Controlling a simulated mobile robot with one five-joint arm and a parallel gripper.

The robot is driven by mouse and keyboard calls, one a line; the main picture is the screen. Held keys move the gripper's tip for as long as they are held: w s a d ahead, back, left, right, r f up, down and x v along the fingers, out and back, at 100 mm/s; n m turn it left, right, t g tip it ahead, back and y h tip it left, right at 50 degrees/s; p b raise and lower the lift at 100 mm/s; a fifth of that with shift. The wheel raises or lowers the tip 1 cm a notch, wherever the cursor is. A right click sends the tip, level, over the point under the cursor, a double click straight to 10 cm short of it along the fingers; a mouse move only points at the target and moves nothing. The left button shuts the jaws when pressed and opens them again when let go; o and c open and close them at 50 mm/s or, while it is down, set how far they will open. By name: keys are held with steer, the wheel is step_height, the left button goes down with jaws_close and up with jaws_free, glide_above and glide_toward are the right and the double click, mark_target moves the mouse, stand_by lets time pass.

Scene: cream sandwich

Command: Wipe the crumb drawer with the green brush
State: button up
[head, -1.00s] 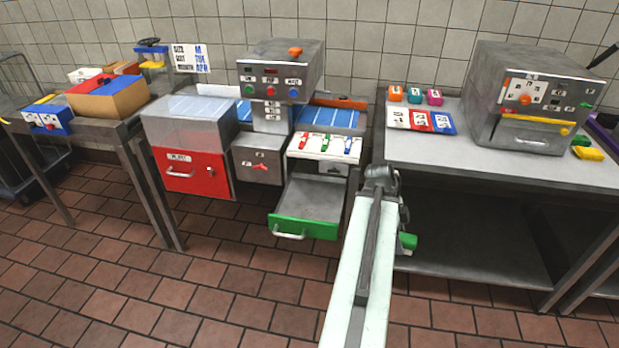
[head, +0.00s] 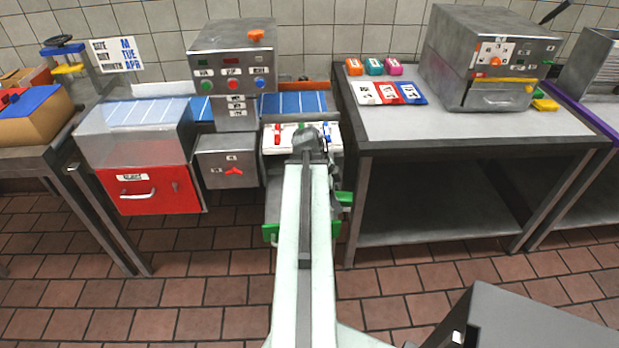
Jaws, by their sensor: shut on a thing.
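The crumb drawer (head: 270,233) is pulled open below the machine, with a grey tray and a green front. My arm covers its middle, so most of the tray floor is hidden. My gripper (head: 337,189) is at the right of the drawer, partly hidden behind my arm, and is shut on the green brush. A small green part of the brush (head: 345,199) shows at the drawer's right edge. I cannot tell whether the brush touches the tray.
A steel table (head: 400,135) stands close on the right, with a toaster-like machine (head: 490,60) and coloured cards on it. A red drawer (head: 150,190) and a grey box (head: 228,160) are on the left. The tiled floor in front is mostly clear.

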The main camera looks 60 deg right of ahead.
steer(key=w+d+n, duration=0.1)
steer(key=w+d, duration=0.5)
steer(key=w, duration=0.5)
steer(key=shift+w+f+b, duration=0.15)
steer(key=shift+f+b, duration=0.3)
